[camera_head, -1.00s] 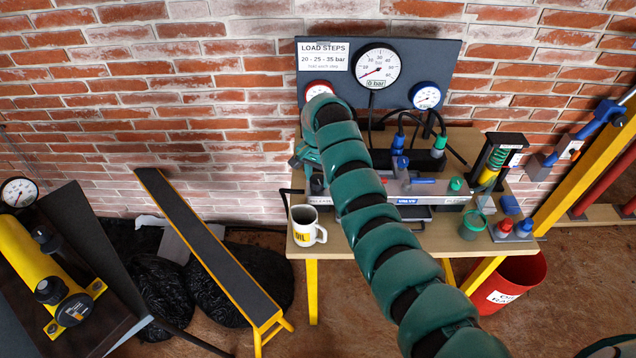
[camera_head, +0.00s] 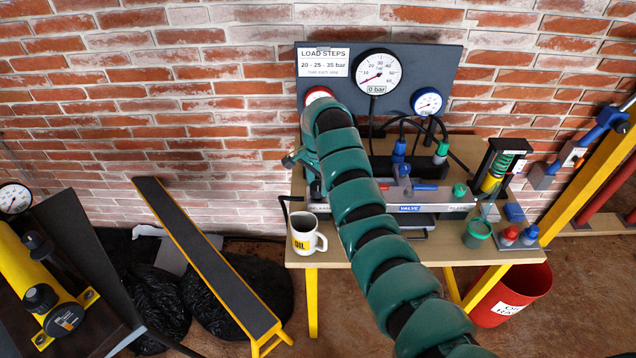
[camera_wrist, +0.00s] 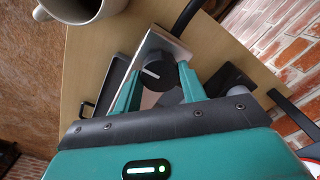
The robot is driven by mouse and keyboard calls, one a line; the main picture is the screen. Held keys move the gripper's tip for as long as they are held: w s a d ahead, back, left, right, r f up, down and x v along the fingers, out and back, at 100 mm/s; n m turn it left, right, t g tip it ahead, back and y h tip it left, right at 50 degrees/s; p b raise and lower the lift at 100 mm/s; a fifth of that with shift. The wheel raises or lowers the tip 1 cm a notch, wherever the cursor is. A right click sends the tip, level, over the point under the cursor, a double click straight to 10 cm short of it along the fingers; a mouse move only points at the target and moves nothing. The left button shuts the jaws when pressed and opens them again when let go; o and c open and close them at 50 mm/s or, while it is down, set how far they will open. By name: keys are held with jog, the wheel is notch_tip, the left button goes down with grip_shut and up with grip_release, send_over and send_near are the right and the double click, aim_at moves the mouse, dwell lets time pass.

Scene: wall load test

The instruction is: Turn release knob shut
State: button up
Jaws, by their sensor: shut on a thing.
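The release knob (camera_wrist: 155,75) is a round black knob with a white pointer line, seen in the wrist view. It sits at the end of a pale metal block (camera_wrist: 163,45). My gripper (camera_wrist: 158,84) has its teal fingers on either side of the knob and is shut on it. In the head view my gripper (camera_head: 304,160) is at the left end of the valve block (camera_head: 425,208) on the bench, and my arm hides part of that block. The knob's marked end positions do not show. The large gauge (camera_head: 376,73) reads 0 bar.
A white mug (camera_head: 304,240) stands near the bench's left front corner, close to my gripper. Hoses (camera_head: 412,128), a green pot (camera_head: 478,232) and a spring unit (camera_head: 496,170) crowd the right side. A red bin (camera_head: 515,292) stands below the bench.

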aim_at(318, 185)
jog(key=o, duration=1)
jog(key=shift+r, duration=0.1)
notch_tip(318, 185, up, 17)
jog(key=p, duration=0.3)
jog(key=shift+r, duration=0.1)
